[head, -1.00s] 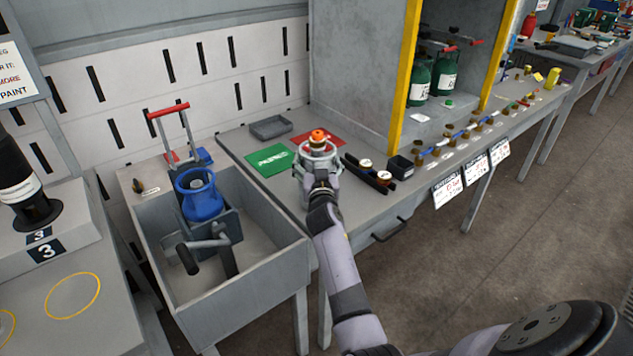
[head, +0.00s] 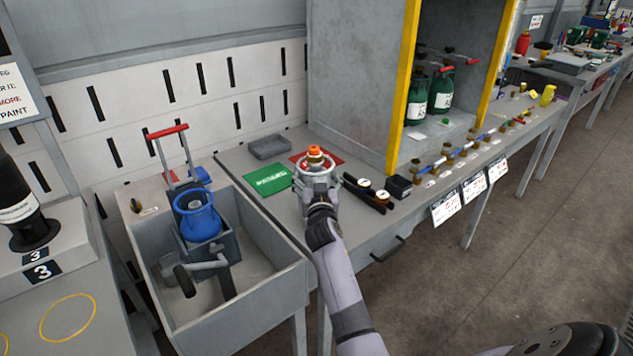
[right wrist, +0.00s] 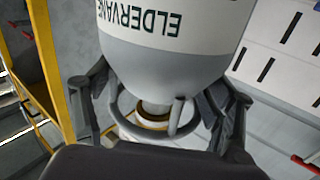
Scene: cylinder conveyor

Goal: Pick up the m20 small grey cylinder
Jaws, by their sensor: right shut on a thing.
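The small grey cylinder (right wrist: 165,75) fills the upper middle of the right wrist view, with a white band lettered "ELDERVANE", a grey shoulder, a ring collar and a brass-coloured neck. The lettering appears upside down there. My right gripper (right wrist: 158,112) has its dark fingers on either side of the collar and is shut on the cylinder. In the head view, the right gripper (head: 318,184) is over the bench, with the cylinder's orange-topped valve (head: 315,153) beyond it. The gripper and arm hide most of the body, and I cannot tell whether its base touches the bench. My left gripper is not in view.
A green mat (head: 268,180) and a grey tray (head: 269,147) lie left of the gripper. Dark parts (head: 367,192) and a black box (head: 398,187) are close on the right. A grey bin (head: 255,312) holds a trolley with a blue cylinder (head: 198,222). A cabinet (head: 352,95) stands behind.

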